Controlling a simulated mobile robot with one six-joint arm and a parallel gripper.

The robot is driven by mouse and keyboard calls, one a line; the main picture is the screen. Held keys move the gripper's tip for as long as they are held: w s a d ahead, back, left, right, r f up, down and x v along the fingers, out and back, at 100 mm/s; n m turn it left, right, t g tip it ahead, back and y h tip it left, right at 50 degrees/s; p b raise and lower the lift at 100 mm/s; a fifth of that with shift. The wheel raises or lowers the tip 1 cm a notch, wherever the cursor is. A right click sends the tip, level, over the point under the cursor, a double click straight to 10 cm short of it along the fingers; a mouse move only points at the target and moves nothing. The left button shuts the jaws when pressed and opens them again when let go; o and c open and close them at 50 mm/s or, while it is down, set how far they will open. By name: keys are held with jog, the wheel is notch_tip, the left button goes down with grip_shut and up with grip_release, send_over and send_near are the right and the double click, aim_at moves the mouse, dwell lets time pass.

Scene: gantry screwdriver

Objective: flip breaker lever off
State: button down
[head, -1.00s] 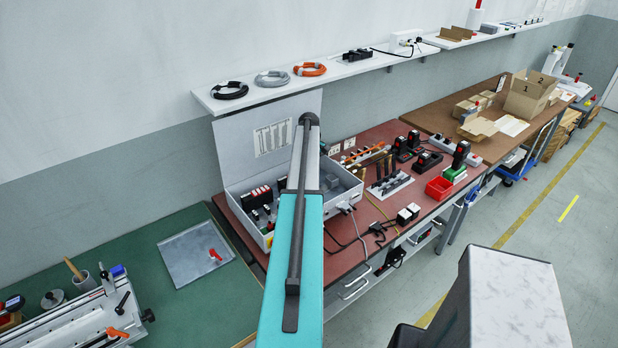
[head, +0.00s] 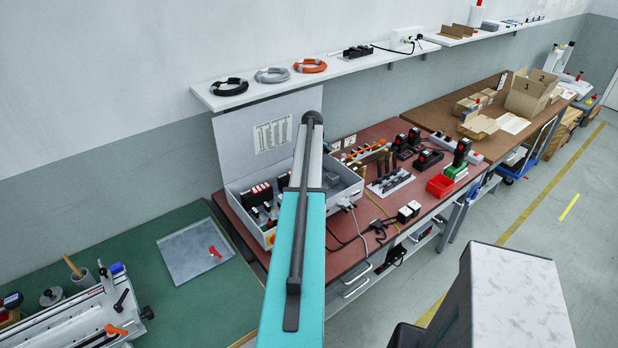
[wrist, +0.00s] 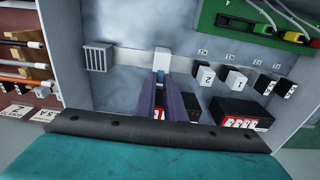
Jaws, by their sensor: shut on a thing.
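My gripper (wrist: 160,76) is in the wrist view, its two dark purple fingers pointing into the grey cabinet. The fingertips are closed on a small blue piece, which looks like the breaker lever, in front of a white block (wrist: 162,58) on the pale rail. The fingers hide most of the piece, so its exact position cannot be told. In the head view the open cabinet (head: 345,188) stands on the red-brown bench, and my arm covers the gripper and the lever.
Black units with red-and-white labels (wrist: 240,112) and numbered white and black blocks (wrist: 205,76) sit right of my fingers. The cabinet walls are close around.

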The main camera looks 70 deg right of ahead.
jog(key=shift+s+a+f+t+h+b, duration=0.1)
jog(key=shift+s+a+t+h+b, duration=0.35)
jog(key=shift+b, duration=0.75)
jog(key=shift+s+f+t+h+b, duration=0.2)
jog(key=shift+t+b, duration=0.45)
jog(key=shift+b, duration=0.55)
jog(key=t+h+b, duration=0.1)
jog(key=b, duration=0.1)
jog(key=shift+s+a+r+b, duration=0.1)
jog(key=shift+s+a+b, duration=0.1)
jog(key=shift+b, duration=0.15)
jog(key=shift+t, duration=0.4)
jog(key=shift+r+h+b, duration=0.15)
jog(key=shift+h+b, duration=0.1)
jog(key=shift+b, duration=0.2)
jog(key=c, duration=1.8)
grip_release()
jog(key=shift+c, duration=0.2)
jog(key=shift+s+r, duration=0.1)
jog(key=b+v, duration=0.3)
jog(key=v, duration=1)
jog(key=shift+s+r, duration=0.2)
jog(key=shift+s, duration=0.05)
